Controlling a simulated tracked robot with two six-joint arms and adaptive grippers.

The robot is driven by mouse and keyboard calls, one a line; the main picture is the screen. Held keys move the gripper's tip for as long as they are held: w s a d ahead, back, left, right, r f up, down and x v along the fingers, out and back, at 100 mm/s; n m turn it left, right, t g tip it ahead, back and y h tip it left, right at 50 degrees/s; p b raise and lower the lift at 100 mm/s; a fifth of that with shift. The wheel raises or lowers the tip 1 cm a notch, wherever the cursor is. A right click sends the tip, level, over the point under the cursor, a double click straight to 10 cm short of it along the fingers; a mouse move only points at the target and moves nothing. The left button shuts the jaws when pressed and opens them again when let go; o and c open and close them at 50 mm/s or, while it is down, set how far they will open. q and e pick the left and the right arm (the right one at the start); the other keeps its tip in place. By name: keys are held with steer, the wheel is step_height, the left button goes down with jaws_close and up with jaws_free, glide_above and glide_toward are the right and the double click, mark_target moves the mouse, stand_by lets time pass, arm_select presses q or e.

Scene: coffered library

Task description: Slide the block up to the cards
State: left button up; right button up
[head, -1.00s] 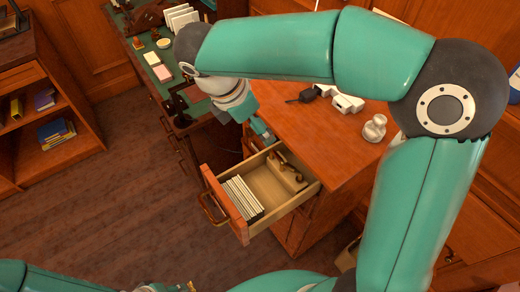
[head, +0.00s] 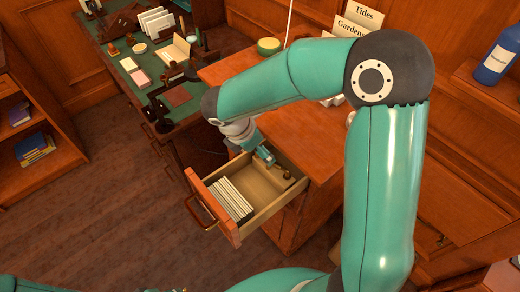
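The open drawer (head: 238,236) of the wooden cabinet holds a row of upright pale cards (head: 231,199) near its front panel. The light wood block (head: 286,184) stands toward the back of the drawer, with a dark knob on its front side. Bare drawer floor lies between the block and the cards. My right gripper (head: 267,157) is at the back of the drawer, close to the block and partly over it. I cannot tell whether it touches the block or how far its fingers are apart. My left arm shows only at the bottom left edge; its gripper is out of view.
The cabinet top (head: 300,125) lies above and behind the drawer, partly hidden by my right arm. A green-topped desk (head: 125,68) with papers and stands is at the upper left. Sign cards (head: 360,14) and a blue bottle (head: 497,55) are at the upper right. Floor is clear left of the drawer.

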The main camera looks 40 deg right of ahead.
steer(key=shift+x, duration=0.95)
steer(key=c, duration=1.3)
steer(key=shift+s+a+r, duration=0.1)
steer(key=shift+s+a, duration=0.05)
steer(key=shift+s, duration=0.1)
jaws_close()
steer(key=shift+w, duration=0.1)
